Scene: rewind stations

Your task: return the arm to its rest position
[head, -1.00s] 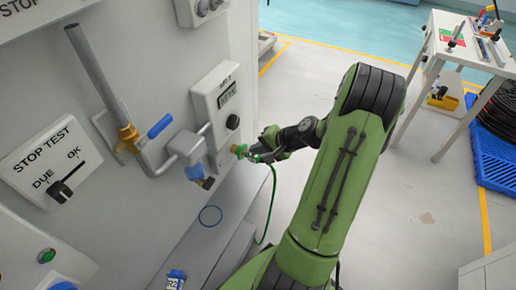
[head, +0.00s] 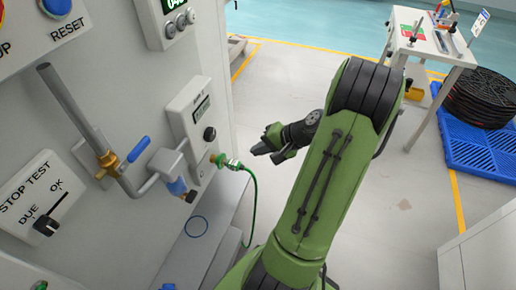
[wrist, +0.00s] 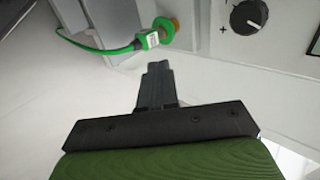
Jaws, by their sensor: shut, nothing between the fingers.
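My green arm (head: 330,170) reaches up from the bottom of the head view and bends over toward the machine panel. My gripper (head: 262,148) points left toward the panel, shut and empty. In the wrist view my gripper (wrist: 157,72) shows its dark fingers together. A green cable plug (head: 232,164) sits at a brass fitting on the panel, with its green cable hanging down. The plug also shows in the wrist view (wrist: 150,40), beyond the fingertips. In the head view a gap lies between my fingertips and the plug.
The panel carries a grey pipe (head: 70,110), a blue-handled valve (head: 138,150), a small display box (head: 198,115) and a STOP TEST switch (head: 45,222). A white table (head: 425,70) and a blue pallet (head: 478,148) stand at right. Open floor lies behind my arm.

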